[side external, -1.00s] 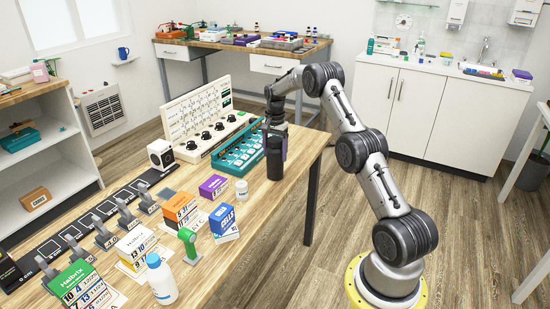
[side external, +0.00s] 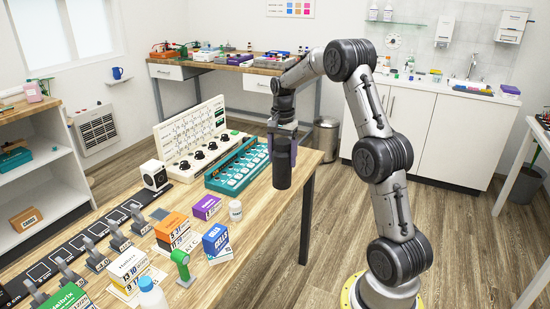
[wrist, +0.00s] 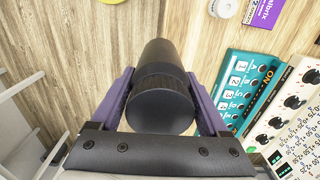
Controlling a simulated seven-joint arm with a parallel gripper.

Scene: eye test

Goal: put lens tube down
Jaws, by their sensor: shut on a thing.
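The lens tube (side external: 283,168) is a black cylinder, held upright near the right edge of the wooden table (side external: 215,275). My gripper (side external: 284,142) has its purple fingers shut on the tube's upper part. In the wrist view the tube (wrist: 162,95) sits between the two purple fingers, its near end face towards the camera. Its lower end shows close to the table edge in the side view. I cannot tell whether it touches the wood.
A teal key unit (side external: 236,168) and a white panel with black knobs (side external: 186,147) stand left of the tube. A white jar (side external: 236,211), a purple box (side external: 207,207) and a blue-and-white box (side external: 216,241) are nearer the camera. Bare wood lies between jar and tube.

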